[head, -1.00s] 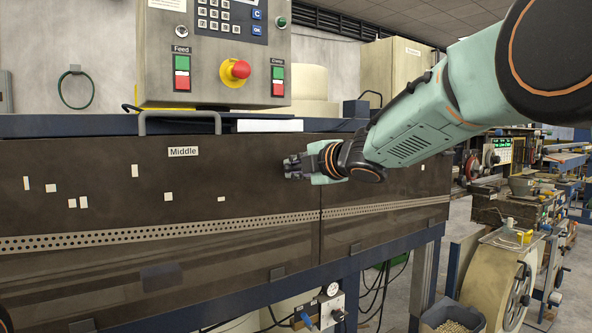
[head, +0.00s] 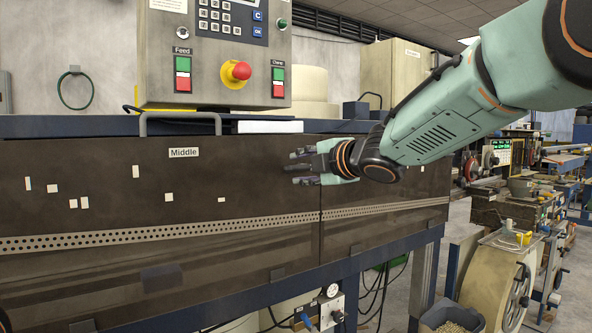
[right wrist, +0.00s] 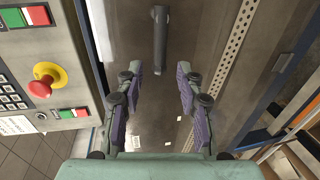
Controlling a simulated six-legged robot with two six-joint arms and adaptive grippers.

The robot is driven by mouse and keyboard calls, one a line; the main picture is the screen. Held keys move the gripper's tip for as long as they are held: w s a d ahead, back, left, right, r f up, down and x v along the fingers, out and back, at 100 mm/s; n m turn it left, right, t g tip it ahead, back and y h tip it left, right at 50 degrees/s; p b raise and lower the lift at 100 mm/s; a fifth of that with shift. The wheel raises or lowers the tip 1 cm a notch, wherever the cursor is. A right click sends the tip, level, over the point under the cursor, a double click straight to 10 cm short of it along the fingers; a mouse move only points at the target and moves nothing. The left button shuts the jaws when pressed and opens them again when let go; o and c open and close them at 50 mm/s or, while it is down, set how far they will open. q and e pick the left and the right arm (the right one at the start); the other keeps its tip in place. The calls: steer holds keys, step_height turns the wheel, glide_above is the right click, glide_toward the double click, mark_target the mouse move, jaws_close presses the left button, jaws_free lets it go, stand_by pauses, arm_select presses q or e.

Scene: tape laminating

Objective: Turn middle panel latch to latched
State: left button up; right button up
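The middle panel (head: 240,180) is a dark brown cover with a "Middle" label (head: 184,153). My right gripper (head: 300,168) is in front of its right part, fingers spread and pointing left. In the right wrist view its two purple-padded fingers (right wrist: 160,80) are wide apart with nothing between them. A dark latch handle (right wrist: 160,38) shows there just beyond the fingertips, its length running up and down that picture. The fingers appear apart from it. My left gripper is not in view.
Above the panel hang a control box (head: 212,70) with a red emergency knob (head: 235,72) and a grey bar handle (head: 180,116). A perforated strip (head: 240,225) crosses the panel below the gripper.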

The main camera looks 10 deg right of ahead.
steer(key=shift+v, duration=2.15)
steer(key=shift+d, duration=0.1)
steer(key=s+f+m+g+h+b, duration=0.15)
steer(key=s+f+m, duration=0.35)
steer(key=f, duration=0.8)
steer(key=s+f+m+g+h+b, duration=0.1)
steer(key=s+f+m+g, duration=0.15)
steer(key=f+m, duration=0.75)
steer(key=s+f+m+g+h+b, duration=0.1)
steer(key=s+f+m, duration=0.3)
steer(key=f, duration=1.3)
steer(key=s+d+f+m+g+b, duration=0.1)
steer(key=s+f+g, duration=0.2)
steer(key=s+f, duration=0.6)
steer(key=s+f+m+g+h+b, duration=0.1)
steer(key=s+f+g, duration=0.2)
steer(key=s+f, duration=0.6)
steer(key=s+d+f+m+g+h+b, duration=0.1)
steer(key=s+f+g, duration=0.2)
steer(key=s+f, duration=0.6)
steer(key=s, duration=0.9)
steer(key=shift+d+m+g+b, duration=0.3)
steer(key=shift+d+g+b, duration=0.1)
steer(key=shift+s, duration=0.15)
